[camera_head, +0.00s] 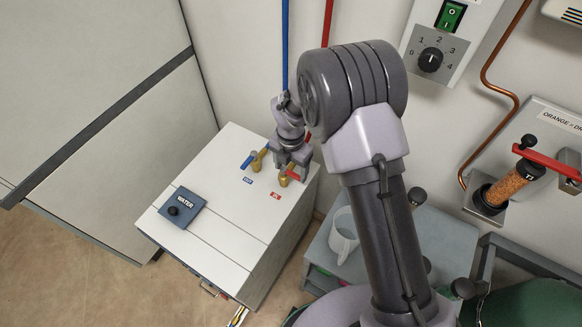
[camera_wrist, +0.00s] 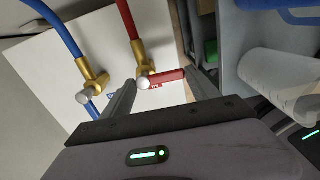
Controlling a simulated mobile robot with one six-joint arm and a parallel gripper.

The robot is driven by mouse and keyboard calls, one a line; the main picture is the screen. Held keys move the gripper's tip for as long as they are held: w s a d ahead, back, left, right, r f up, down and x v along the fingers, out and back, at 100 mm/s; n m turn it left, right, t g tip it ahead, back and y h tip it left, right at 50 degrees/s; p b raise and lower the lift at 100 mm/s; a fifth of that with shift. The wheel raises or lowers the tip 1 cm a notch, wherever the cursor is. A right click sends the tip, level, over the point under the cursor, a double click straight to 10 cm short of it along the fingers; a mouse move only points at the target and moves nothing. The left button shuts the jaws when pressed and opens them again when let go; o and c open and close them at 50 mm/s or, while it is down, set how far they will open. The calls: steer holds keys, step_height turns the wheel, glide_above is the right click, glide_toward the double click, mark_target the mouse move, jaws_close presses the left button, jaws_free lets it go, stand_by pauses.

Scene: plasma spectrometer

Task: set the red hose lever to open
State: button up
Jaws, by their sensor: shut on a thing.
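The red lever (camera_wrist: 166,78) sits on the brass valve (camera_wrist: 145,60) of the red hose (camera_wrist: 127,18), on top of a white cabinet. It lies crosswise to its hose in the wrist view, with a silver cap at one end. My gripper (camera_wrist: 158,84) is at the red valve, one finger on each side of the lever, shut on it. In the head view my gripper (camera_head: 293,158) reaches down over the brass valve (camera_head: 285,178) and hides part of it and the lever.
The blue hose (camera_wrist: 56,25) has its own brass valve (camera_wrist: 91,78) close on the left, with a blue lever (camera_head: 248,160). A WATER box (camera_head: 182,207) is on the white cabinet (camera_head: 225,220). A pale jug (camera_head: 343,236) stands on a grey surface to the right.

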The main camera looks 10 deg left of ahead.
steer(key=shift+s+a+m+p, duration=0.35)
steer(key=shift+a+m, duration=0.2)
steer(key=shift+m, duration=2.35)
steer(key=shift+s+a+m+p, duration=0.25)
steer(key=shift+a+m+p, duration=0.25)
steer(key=shift+m, duration=2.4)
steer(key=shift+s+a+m+p, duration=0.3)
steer(key=shift+a+m, duration=0.3)
steer(key=shift+m, duration=2.3)
steer(key=o, duration=1.3)
steer(key=shift+o, duration=0.2)
step_height(320, 180, up, 17)
steer(key=p, duration=0.6)
steer(key=shift+r, duration=0.2)
